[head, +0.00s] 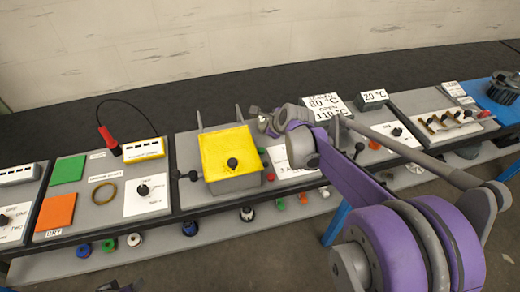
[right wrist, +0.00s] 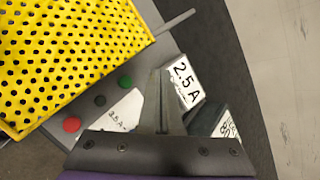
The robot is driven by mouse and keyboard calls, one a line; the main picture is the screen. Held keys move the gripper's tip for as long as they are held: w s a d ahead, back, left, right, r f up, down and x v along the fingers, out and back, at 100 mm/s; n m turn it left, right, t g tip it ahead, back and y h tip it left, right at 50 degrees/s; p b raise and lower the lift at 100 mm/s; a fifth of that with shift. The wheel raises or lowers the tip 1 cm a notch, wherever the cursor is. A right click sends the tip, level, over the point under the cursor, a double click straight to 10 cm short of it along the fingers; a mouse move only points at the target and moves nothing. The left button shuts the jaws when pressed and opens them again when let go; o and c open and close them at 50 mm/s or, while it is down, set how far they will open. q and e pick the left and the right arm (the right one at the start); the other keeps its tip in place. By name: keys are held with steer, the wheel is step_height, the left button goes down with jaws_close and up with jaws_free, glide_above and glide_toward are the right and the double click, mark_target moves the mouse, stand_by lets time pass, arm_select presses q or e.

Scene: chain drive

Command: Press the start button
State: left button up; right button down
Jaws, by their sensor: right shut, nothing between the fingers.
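The green button (right wrist: 125,81), likely the start button though no label on it can be read, sits on the grey panel beside the yellow perforated cover (right wrist: 60,60). A black button (right wrist: 99,100) and a red button (right wrist: 71,125) stand in a row with it. My right gripper (right wrist: 160,78) is shut and empty, to the right of the green button and apart from it in the picture. In the head view the right gripper (head: 262,118) is above the back of the panel, right of the yellow cover (head: 225,150). A dark shape at the bottom left edge may be my left gripper.
A white "2.5 A" sign (right wrist: 186,82) stands near the right fingertips. A grey rod (right wrist: 175,23) sticks out behind the cover.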

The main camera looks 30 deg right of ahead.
mark_target(263, 152)
step_height(263, 152, down, 8)
steer(key=b, duration=0.4)
steer(key=shift+f+b, duration=0.15)
steer(key=shift+b, duration=0.2)
arm_select(q)
step_height(263, 152, down, 7)
steer(key=s, duration=0.2)
steer(key=shift+s+g, duration=0.2)
steer(key=shift+g, duration=0.1)
arm_select(e)
steer(key=shift+f, duration=0.25)
stand_by(0.7)
arm_select(q)
steer(key=shift+f+b, duration=0.3)
steer(key=shift+b, duration=0.2)
arm_select(e)
steer(key=shift+f, duration=0.4)
